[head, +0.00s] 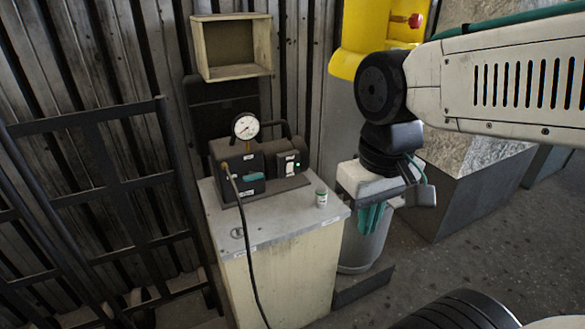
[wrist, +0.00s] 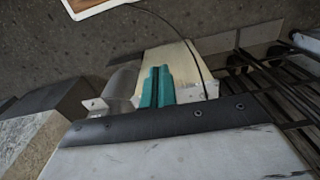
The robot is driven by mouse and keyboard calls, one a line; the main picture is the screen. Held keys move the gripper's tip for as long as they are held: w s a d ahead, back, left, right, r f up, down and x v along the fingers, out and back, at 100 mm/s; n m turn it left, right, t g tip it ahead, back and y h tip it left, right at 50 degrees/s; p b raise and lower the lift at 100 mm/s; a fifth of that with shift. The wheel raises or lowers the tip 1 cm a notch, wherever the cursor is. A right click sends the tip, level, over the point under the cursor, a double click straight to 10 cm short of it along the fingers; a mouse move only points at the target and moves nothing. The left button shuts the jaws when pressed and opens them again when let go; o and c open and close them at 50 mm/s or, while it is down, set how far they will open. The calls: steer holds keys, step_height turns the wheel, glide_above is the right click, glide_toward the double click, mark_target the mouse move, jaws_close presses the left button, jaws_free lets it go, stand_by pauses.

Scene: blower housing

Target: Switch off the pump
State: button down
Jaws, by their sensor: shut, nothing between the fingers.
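The pump (head: 255,165) is a dark unit with a round white gauge (head: 245,126) on top. It sits at the back of a pale cabinet (head: 280,265). A switch plate (head: 288,166) with a small green spot is on the pump's right front; its position is too small to tell. My gripper (head: 372,217) has teal fingers, shut and empty, pointing down to the right of the cabinet and apart from the pump. In the wrist view the teal fingers (wrist: 157,88) are together, with the pale cabinet side (wrist: 170,56) behind them. The pump is not recognisable in the wrist view.
A small white-and-green container (head: 321,197) stands on the cabinet top's right side. A dark hose runs down the cabinet front. An open wooden box (head: 232,48) hangs above the pump. A black rack (head: 95,190) stands left; a grey bin (head: 365,245) stands right of the cabinet.

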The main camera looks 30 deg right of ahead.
steer(key=w+d+f+m+t+h, duration=0.1)
steer(key=w+d+f+m, duration=0.25)
steer(key=w+f, duration=0.35)
steer(key=w+d+f+m+t, duration=0.2)
steer(key=w+d+f+m, duration=0.15)
steer(key=w, duration=0.55)
steer(key=w+d+f+m+t+h, duration=0.1)
steer(key=w+d+f+m, duration=0.2)
steer(key=w+d+f, duration=0.35)
steer(key=w+a+r+m+t+y, duration=0.1)
steer(key=w+a+m+t, duration=0.1)
steer(key=w, duration=0.3)
steer(key=w+a+r+m+t+y, duration=0.1)
steer(key=w+a+r+m+t, duration=0.1)
steer(key=w+m, duration=0.3)
steer(key=shift+w+m+t, duration=0.3)
steer(key=shift+w+t, duration=0.45)
steer(key=shift+t, duration=0.15)
steer(key=shift+w+f, duration=0.1)
steer(key=shift+f, duration=0.05)
glide_toward(290, 168)
steer(key=s+f+x, duration=0.1)
steer(key=x, duration=0.4)
steer(key=shift+w+r, duration=0.25)
steer(key=shift+w, duration=0.55)
